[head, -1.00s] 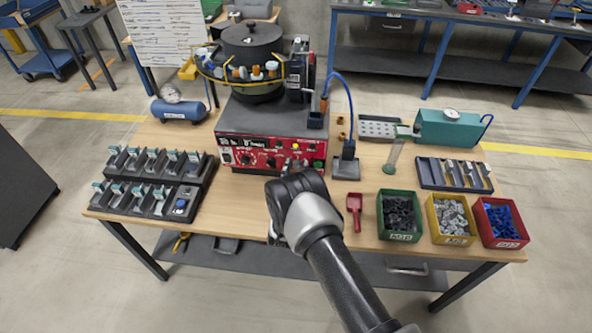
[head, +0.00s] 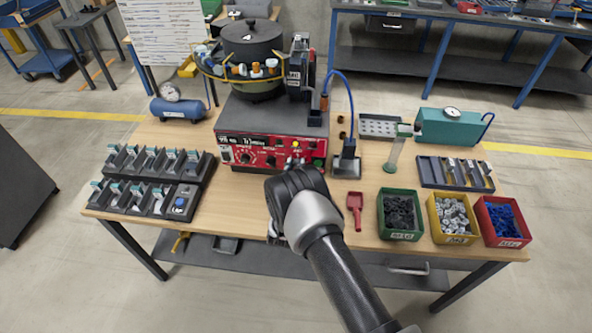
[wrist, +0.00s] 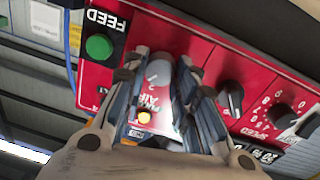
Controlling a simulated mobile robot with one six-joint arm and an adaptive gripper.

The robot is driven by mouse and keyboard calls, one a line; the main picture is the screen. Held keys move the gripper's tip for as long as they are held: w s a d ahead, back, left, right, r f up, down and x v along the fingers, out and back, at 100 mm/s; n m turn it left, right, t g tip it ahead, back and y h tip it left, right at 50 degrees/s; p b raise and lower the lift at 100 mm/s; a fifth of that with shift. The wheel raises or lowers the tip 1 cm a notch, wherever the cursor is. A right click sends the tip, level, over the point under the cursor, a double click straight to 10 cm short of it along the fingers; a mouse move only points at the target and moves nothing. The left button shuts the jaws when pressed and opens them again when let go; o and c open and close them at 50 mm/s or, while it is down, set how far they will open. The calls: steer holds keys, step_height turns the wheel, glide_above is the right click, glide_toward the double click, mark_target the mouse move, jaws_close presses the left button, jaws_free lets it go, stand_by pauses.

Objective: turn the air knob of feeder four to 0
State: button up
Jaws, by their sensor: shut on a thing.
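The feeder's red control panel (head: 272,154) is on the front of the dark base under the black bowl (head: 252,45). The AIR knob (wrist: 159,72), a pale grey piece, shows between my fingers in the wrist view, above the AIR print, which appears upside down. My gripper (wrist: 163,64) is shut on the knob, with a finger on each side. The fingers hide most of the knob and its scale, so its setting cannot be read. In the head view my gripper (head: 294,166) is at the panel's right part, and my wrist covers the contact.
Close to my fingers are a green FEED button (wrist: 99,46), a lit yellow lamp (wrist: 143,117), a black knob (wrist: 230,97) and the SPEED knob (wrist: 281,116). A red scoop (head: 354,206) and a green bin (head: 399,214) lie right of my arm.

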steer(key=n+b, duration=0.2)
steer(key=n, duration=0.1)
steer(key=n+b, duration=0.1)
steer(key=n, duration=0.2)
steer(key=shift+a+f+b, duration=0.1)
steer(key=shift+f+b, duration=0.1)
steer(key=shift+b, duration=0.15)
steer(key=n+b, duration=0.1)
steer(key=n, duration=0.2)
steer(key=n+b, duration=0.1)
steer(key=n, duration=0.3)
steer(key=shift+t+y+b, duration=0.3)
steer(key=n+b, duration=0.1)
steer(key=n, duration=0.5)
steer(key=shift+f+n+y+b, duration=0.15)
steer(key=shift+n+y+b, duration=0.15)
steer(key=shift+n, duration=0.1)
steer(key=n, duration=0.6)
steer(key=shift+b, duration=0.35)
steer(key=shift+n, duration=0.4)
steer(key=o, duration=1)
steer(key=shift+o, duration=0.2)
